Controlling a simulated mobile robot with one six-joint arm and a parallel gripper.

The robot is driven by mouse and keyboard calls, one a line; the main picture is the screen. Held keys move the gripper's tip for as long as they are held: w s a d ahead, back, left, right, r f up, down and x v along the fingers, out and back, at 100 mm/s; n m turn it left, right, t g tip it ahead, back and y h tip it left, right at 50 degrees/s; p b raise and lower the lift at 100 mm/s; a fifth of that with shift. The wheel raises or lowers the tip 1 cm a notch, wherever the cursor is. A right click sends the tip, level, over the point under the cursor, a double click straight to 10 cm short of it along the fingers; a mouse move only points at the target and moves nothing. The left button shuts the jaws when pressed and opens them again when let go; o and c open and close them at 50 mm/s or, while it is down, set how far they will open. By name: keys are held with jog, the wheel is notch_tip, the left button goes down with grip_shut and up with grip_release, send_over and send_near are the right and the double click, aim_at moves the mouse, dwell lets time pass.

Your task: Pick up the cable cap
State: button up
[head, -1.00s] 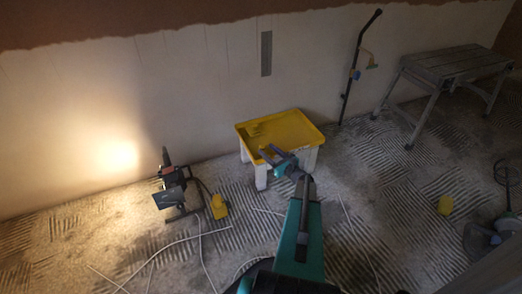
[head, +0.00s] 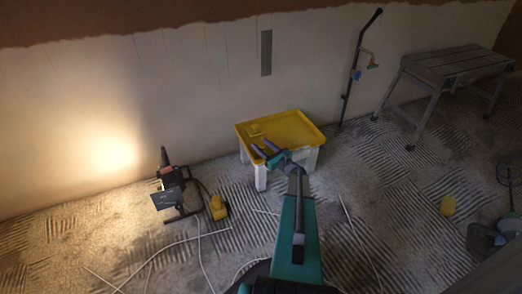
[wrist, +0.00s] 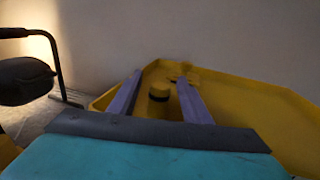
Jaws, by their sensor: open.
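A small yellow round piece with a dark lower band, which looks like the cable cap (wrist: 159,92), sits on the yellow tray top (wrist: 240,97) in the wrist view. My gripper (wrist: 160,76) is open, with one finger on each side of this piece in the picture; I cannot tell how far above the tray the fingers are. In the head view my gripper (head: 261,145) is over the front left part of the yellow top (head: 300,128) of a white-legged stand. A small yellow shape (head: 256,130) lies near its back left; I cannot tell if it is the cap.
A work lamp (head: 168,198) stands on the floor at left, with a yellow piece (head: 218,207) beside it. White cables lie on the ridged floor. A grey bench (head: 455,65) stands at right, and a black pole (head: 352,75) leans at the wall behind the stand.

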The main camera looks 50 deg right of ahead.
aim_at(264, 146)
jog(key=shift+c, duration=0.4)
jog(key=c, duration=1)
jog(key=shift+r+p, duration=0.4)
jog(key=shift+r, duration=0.4)
notch_tip(264, 146, up, 2)
jog(key=shift+r+p, duration=0.1)
jog(key=shift+p, duration=0.45)
jog(key=shift+s+a+r, duration=0.1)
jog(key=shift+s, duration=0.6)
jog(key=s+p, duration=0.1)
jog(key=s, duration=0.3)
jog(key=s+a+p, duration=0.1)
jog(key=s, duration=0.4)
jog(key=s+a+r+p, duration=0.1)
jog(key=s+p, duration=0.1)
jog(key=s, duration=0.3)
jog(key=shift+s, duration=0.25)
